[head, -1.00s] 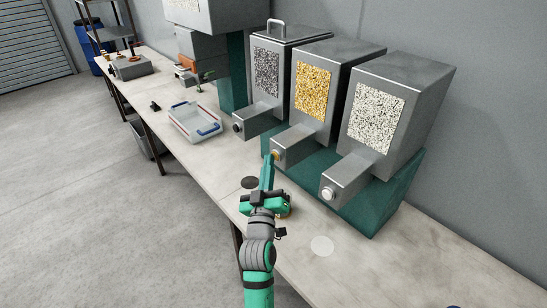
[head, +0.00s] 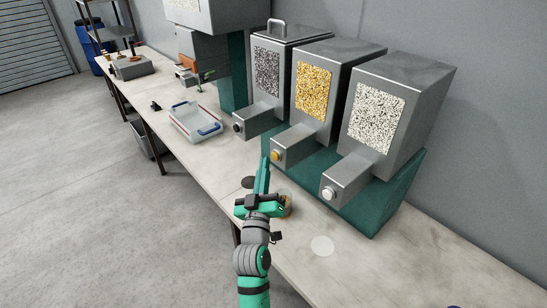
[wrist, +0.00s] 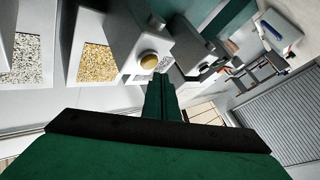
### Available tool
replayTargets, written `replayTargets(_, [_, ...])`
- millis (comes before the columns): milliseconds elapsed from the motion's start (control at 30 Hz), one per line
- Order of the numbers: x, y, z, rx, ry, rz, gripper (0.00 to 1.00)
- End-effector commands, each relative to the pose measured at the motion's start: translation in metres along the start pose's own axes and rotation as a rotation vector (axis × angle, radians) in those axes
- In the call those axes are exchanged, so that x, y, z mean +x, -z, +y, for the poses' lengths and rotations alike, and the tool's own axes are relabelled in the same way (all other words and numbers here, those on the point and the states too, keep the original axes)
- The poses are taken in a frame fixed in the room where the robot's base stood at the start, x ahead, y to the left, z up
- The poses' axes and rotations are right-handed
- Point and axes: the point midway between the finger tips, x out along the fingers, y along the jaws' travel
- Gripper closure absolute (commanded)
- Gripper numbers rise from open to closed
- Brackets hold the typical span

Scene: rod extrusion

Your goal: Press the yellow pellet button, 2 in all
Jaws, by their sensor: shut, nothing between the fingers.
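The yellow pellet button (head: 275,155) is a round yellow knob on the front end of the middle dispenser's grey arm. It also shows in the wrist view (wrist: 149,59), just above and left of my fingertips. My gripper (head: 264,160) is shut and empty, its green fingers pointing up beside the button. In the head view a small gap shows between fingertips and button. The middle dispenser (head: 326,60) has a window of yellow pellets (head: 312,92).
The dark-pellet dispenser (head: 285,41) with a black button (head: 237,127) stands left. The white-pellet dispenser (head: 413,80) with a white button (head: 327,193) stands right. A clear tray with blue handles (head: 195,122) lies left on the bench (head: 215,165). A pale disc (head: 322,246) marks the bench front.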

Motion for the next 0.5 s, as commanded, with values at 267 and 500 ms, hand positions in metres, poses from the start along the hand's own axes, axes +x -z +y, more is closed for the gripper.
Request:
replayTargets(267, [-0.008, 0.006, -0.007, 0.000, 0.004, 0.001, 1.00])
replayTargets(500, [-0.022, 0.016, -0.018, -0.001, 0.004, 0.001, 1.00])
